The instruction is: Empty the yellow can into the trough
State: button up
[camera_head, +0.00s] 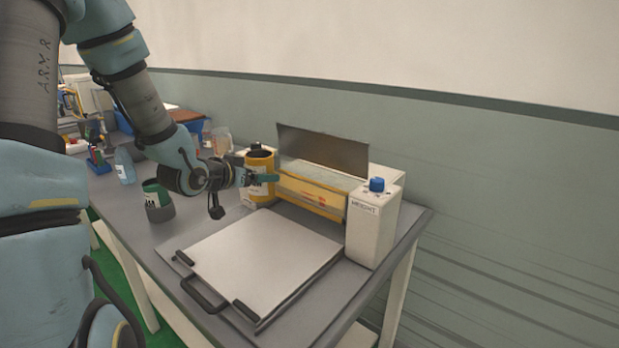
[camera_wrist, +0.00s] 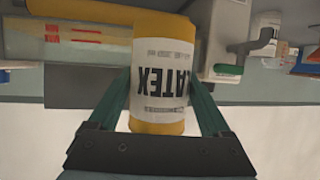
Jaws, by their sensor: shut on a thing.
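The yellow can (camera_head: 262,162) has a white label and a dark top, and stands about upright at the left end of the trough. In the wrist view the can (camera_wrist: 160,128) appears upside down, its label reading "LATEX" in part. My gripper (camera_head: 262,178) is shut on the can, with one teal finger on each side of it in the wrist view (camera_wrist: 163,100). The trough (camera_head: 312,192) is a long yellow-fronted part of the white machine, just right of the can. Whether the can touches the table is unclear.
A raised dark plate (camera_head: 325,149) stands behind the trough. A white box with a blue knob (camera_head: 375,215) is at its right end. A flat pale board with handles (camera_head: 262,255) lies in front. A green-and-grey can (camera_head: 158,202) and a blue bottle (camera_head: 124,167) stand left.

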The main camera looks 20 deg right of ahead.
aim_at(269, 166)
jog(key=shift+r, duration=0.2)
jog(key=shift+d+r+y+p, duration=0.2)
jog(key=shift+d+y+p, duration=0.05)
jog(key=shift+y+p, duration=0.25)
jog(key=shift+s+d+r+m+g+y, duration=0.15)
jog(key=shift+d+m+g+y, duration=0.15)
jog(key=shift+d+m+y, duration=0.65)
jog(key=shift+d+r+y+b, duration=0.1)
jog(key=shift+r+y+b, duration=0.25)
jog(key=shift+r+y, duration=0.25)
jog(key=d+r+m+y+b, duration=0.1)
jog(key=y+b, duration=0.1)
jog(key=b, duration=0.1)
jog(key=y+b, duration=0.2)
jog(key=b, duration=0.2)
jog(key=shift+d+r+m, duration=0.35)
jog(key=shift+r, duration=0.05)
jog(key=shift+d+f+m+y+p, duration=0.1)
jog(key=shift+f+m+y+p, duration=0.15)
jog(key=shift+y, duration=0.45)
jog(key=shift+f+m+y+p, duration=0.15)
jog(key=shift+m+y+p, duration=0.1)
jog(key=shift+y, duration=0.4)
jog(key=shift+d+r+m+y+p, duration=0.1)
jog(key=shift+r+m+y+p, duration=0.2)
jog(key=shift+r+y+p, duration=0.65)
